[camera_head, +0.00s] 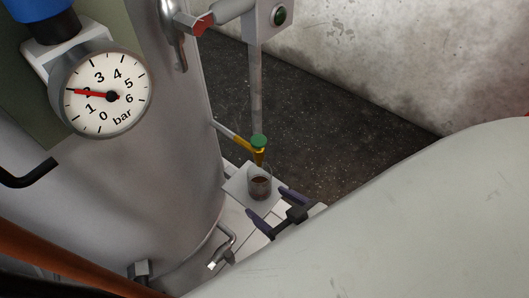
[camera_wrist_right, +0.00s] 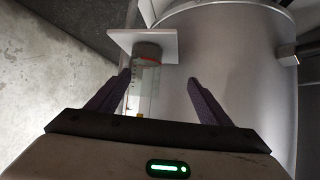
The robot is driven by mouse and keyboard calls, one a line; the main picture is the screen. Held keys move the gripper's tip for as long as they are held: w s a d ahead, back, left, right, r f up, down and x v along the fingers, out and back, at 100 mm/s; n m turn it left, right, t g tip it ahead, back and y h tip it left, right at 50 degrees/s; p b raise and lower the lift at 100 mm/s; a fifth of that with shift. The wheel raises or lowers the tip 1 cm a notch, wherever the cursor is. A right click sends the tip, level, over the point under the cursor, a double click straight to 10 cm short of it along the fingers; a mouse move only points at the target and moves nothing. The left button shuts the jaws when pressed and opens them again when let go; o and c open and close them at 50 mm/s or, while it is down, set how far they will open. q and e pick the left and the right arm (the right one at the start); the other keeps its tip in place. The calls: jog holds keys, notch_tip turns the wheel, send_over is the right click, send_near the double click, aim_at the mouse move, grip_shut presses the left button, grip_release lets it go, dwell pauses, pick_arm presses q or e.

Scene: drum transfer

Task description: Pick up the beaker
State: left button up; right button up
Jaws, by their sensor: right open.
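The beaker (camera_head: 259,189) is clear and holds dark brown contents. It stands upright on a small pale plate (camera_head: 236,185) beside the steel drum. In the right wrist view, which looks inverted, the beaker (camera_wrist_right: 148,52) shows against the plate (camera_wrist_right: 116,38). My right gripper (camera_head: 265,201) has two purple fingers spread apart, with nothing between them. Its fingertips are close to the beaker on the near right side. In the right wrist view, the open fingers (camera_wrist_right: 160,78) point toward the beaker, which sits left of the middle between them. My left gripper is not in view.
The large steel drum (camera_head: 170,180) stands close on the left, with a pressure gauge (camera_head: 101,95) above. A metal post (camera_head: 256,90) rises behind. Dark floor (camera_head: 330,140) lies open to the right.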

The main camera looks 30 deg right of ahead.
aim_at(254, 175)
jog(key=w+d+t+b, duration=0.1)
jog(key=b, duration=0.1)
jog(key=w+d+h+b, duration=0.1)
jog(key=b, duration=0.1)
jog(key=shift+w+f+m+t, duration=0.4)
jog(key=shift+w+d+r+b, duration=0.1)
jog(key=shift+w+d+b, duration=0.05)
jog(key=shift+w+b, duration=0.15)
jog(key=x, duration=0.4)
jog(key=shift+w+r+b, duration=0.1)
jog(key=shift+w+b, duration=0.1)
jog(key=shift+b, duration=0.2)
jog(key=b+x, duration=0.1)
jog(key=x, duration=0.4)
jog(key=shift+b, duration=0.3)
jog(key=shift+w, duration=0.25)
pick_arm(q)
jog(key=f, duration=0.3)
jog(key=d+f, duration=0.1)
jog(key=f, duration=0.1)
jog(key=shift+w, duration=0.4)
pick_arm(e)
jog(key=shift+c, duration=0.5)
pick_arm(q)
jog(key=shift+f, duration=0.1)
pick_arm(e)
jog(key=c, duration=1)
